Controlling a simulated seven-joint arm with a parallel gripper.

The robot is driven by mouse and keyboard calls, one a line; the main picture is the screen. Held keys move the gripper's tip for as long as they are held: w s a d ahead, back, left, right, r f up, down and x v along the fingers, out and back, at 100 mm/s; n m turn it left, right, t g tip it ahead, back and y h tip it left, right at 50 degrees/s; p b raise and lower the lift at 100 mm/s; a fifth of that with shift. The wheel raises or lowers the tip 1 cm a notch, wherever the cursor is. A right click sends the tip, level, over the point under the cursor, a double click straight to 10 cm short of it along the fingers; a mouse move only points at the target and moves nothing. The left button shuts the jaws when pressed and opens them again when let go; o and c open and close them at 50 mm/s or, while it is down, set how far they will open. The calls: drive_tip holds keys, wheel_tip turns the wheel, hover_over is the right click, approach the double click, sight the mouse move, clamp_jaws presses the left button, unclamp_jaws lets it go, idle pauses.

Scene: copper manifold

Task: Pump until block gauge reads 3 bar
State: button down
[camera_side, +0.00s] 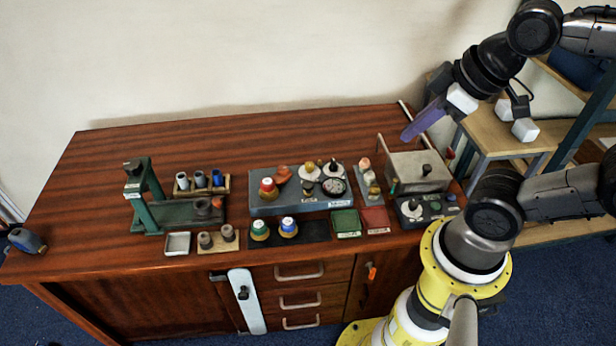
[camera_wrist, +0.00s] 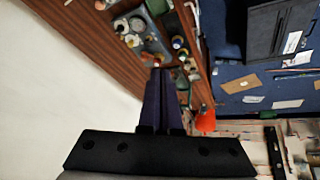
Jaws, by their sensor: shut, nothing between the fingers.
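A long grey-blue block (camera_side: 262,209) lies near the middle of the bench in the side view. A round dark gauge dial (camera_side: 333,186) sits at its right end; its reading is too small to tell. Knobs and a red-and-white cap (camera_side: 268,187) stand on the block. I cannot tell for certain which part is the pump. My gripper (camera_side: 404,137) is above the bench's back right part, left of and higher than a pale grey box (camera_side: 417,172). Its purple fingers are shut and empty, and they also show in the wrist view (camera_wrist: 160,72).
A green press-like stand (camera_side: 144,192) and small cylinders are at the left. Green and blue capped parts (camera_side: 288,227) lie on a dark mat in front. Green and red trays (camera_side: 346,222) and a control panel (camera_side: 425,207) are at right. The back left bench is clear.

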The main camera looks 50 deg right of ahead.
wheel_tip(320, 180, up, 2)
drive_tip(key=w+n, duration=0.2)
drive_tip(key=n, duration=0.4)
drive_tip(key=n+g, duration=0.6)
drive_tip(key=n, duration=1.2)
hover_over(308, 184)
wheel_tip(308, 184, down, 16)
drive_tip(key=shift+f, duration=0.25)
wheel_tip(308, 184, down, 14)
